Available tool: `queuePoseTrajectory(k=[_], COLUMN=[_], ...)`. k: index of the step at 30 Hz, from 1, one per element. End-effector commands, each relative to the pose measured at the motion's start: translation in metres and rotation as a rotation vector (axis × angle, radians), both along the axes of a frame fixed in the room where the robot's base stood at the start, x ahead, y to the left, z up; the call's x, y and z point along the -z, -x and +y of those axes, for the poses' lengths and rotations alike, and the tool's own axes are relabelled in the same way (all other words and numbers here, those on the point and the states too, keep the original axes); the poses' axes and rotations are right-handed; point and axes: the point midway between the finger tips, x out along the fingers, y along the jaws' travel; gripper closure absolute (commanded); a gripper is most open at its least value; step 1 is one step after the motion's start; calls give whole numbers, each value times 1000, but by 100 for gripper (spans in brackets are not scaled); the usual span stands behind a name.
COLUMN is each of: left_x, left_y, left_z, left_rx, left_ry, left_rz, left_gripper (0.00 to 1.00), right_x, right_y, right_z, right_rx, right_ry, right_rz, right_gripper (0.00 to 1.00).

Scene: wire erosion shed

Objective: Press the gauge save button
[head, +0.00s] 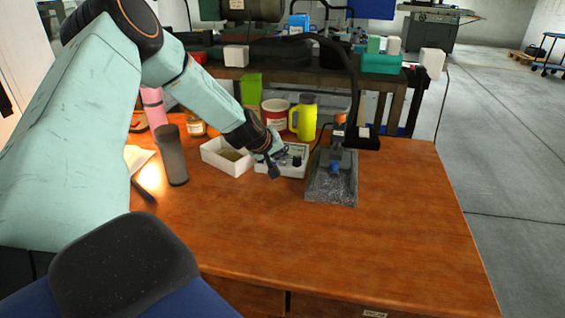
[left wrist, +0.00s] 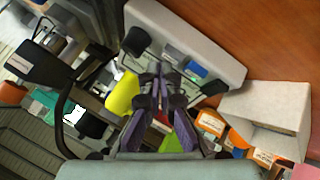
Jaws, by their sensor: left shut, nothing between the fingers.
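To the right stands a grey stone-like stand (head: 330,190) with a blue part (head: 335,167). I cannot make out a save button for certain.
An open white box (head: 222,157) stands left of the gripper, and a dark grey cylinder (head: 174,158) farther left. A yellow mug (head: 303,118), a red-and-white tin (head: 275,113) and a green box (head: 251,90) stand behind. The front of the desk (head: 330,245) is clear.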

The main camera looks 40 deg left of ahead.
Motion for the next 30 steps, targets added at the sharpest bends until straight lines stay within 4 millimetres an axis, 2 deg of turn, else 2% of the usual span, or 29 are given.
queuePoseTrajectory(k=[30], left_x=[7], left_y=[0], left_z=[0], left_rx=[0], left_ry=[0], left_rz=[1], left_gripper=[100], right_x=[6], right_y=[0], right_z=[0], right_rx=[0], right_ry=[0], right_rz=[0], right_gripper=[54])
